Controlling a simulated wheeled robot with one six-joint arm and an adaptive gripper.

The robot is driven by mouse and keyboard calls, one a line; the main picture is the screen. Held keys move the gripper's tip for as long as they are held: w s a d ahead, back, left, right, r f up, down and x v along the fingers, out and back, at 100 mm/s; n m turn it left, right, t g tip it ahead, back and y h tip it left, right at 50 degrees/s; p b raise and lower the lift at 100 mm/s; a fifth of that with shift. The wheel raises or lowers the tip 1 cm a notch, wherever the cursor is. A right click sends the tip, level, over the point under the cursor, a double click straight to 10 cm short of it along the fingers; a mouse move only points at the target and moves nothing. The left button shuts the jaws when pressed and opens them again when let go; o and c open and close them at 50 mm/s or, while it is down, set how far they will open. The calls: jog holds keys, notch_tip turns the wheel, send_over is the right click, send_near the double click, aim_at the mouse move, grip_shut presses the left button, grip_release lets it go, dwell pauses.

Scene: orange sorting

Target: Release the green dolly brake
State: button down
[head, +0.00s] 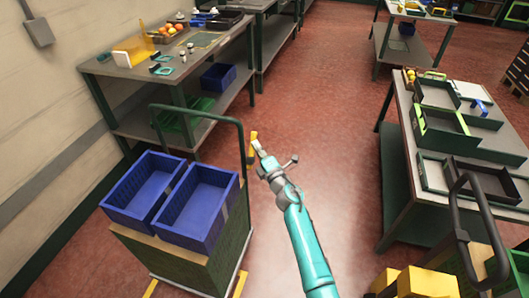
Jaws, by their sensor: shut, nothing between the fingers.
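The green dolly (235,232) stands at the lower left, with a tall dark green push handle (196,112). A small yellow piece (253,135), which looks like the brake lever, shows beside the handle's right upright. My gripper (257,145) is at the end of my teal arm, right at this yellow piece. The gripper looks shut, with nothing held. I cannot tell whether it touches the yellow piece. The wheels are mostly hidden.
Two empty blue crates (163,157) sit on the dolly. A workbench (120,68) with oranges stands behind it. A table (393,222) with green and grey trays is at the right. Another cart's dark handle (468,262) rises at lower right. The red floor between is clear.

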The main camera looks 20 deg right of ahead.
jog(key=shift+s+d+r, duration=0.2)
jog(key=shift+s+r, duration=0.1)
jog(key=shift+s, duration=0.5)
jog(key=shift+s+d+r, duration=0.15)
jog(key=shift+s+r, duration=0.2)
jog(key=shift+s, duration=0.4)
jog(key=shift+s+d+r, duration=0.2)
jog(key=shift+s+r, duration=0.1)
jog(key=shift+s, duration=0.5)
jog(key=s+a+f+m, duration=0.1)
jog(key=s+f+m, duration=0.2)
jog(key=s, duration=0.7)
jog(key=s+a+f+m+g+h, duration=0.15)
jog(key=s+f+m, duration=0.25)
jog(key=s, duration=0.6)
jog(key=s+a+f+m, duration=0.1)
jog(key=s+f+m, duration=0.2)
jog(key=s, duration=0.7)
jog(key=s+r+m+g, duration=0.1)
jog(key=s+r+m, duration=0.2)
jog(key=s, duration=0.7)
jog(key=s+r+m+g+h, duration=0.1)
jog(key=s+r+m, duration=0.2)
jog(key=s, duration=0.6)
jog(key=s+r+m+g+h, duration=0.1)
jog(key=s+r+m, duration=0.2)
jog(key=s+m, duration=0.3)
jog(key=v, duration=0.4)
jog(key=shift+s+d+f, duration=0.2)
jog(key=shift+s, duration=0.2)
